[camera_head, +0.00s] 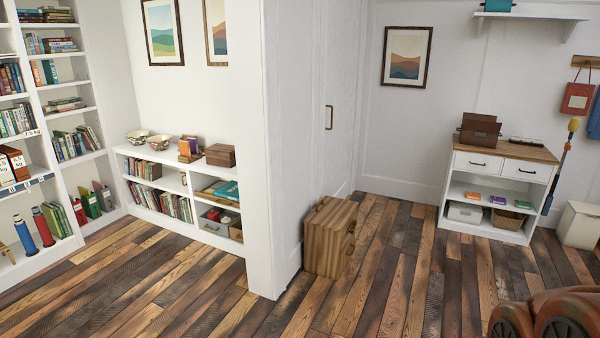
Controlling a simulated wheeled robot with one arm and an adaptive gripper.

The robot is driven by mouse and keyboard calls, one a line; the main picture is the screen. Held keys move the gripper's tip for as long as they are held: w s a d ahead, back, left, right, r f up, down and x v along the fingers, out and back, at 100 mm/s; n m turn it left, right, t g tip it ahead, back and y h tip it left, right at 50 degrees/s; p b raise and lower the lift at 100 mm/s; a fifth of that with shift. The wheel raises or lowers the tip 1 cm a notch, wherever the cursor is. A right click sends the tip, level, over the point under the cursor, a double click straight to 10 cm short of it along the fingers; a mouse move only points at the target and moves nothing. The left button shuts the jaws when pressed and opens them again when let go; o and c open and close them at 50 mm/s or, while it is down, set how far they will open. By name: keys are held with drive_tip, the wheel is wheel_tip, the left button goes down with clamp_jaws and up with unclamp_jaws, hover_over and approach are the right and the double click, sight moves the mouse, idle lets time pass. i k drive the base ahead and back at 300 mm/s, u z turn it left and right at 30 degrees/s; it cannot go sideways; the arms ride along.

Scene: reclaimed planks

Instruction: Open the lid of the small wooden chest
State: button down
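My gripper is not in view. Which piece is the small wooden chest is not certain from here. A small dark brown wooden box (220,155) sits on the right end of the low white bookcase (180,221), and its top looks shut. Another dark brown wooden box (479,131) stands on the wooden top of the white cabinet at the right; a panel rises at its back, and I cannot tell whether this is a lid. A larger striped wooden piece (324,252) with a dark handle stands on the floor by the wall corner.
The plank floor (390,270) is clear in the middle. A white wall end (255,150) juts out between the bookcase and the door. A white cabinet (488,222) stands at the right. A brown rounded object (550,305) fills the lower right corner.

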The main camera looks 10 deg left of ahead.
sight(216, 148)
drive_tip(key=u, duration=0.5)
drive_tip(key=i, duration=2.05)
drive_tip(key=u, duration=1.1)
drive_tip(key=i, duration=1.9)
drive_tip(key=u, duration=0.55)
drive_tip(key=i, duration=0.7)
drive_tip(key=u, duration=0.15)
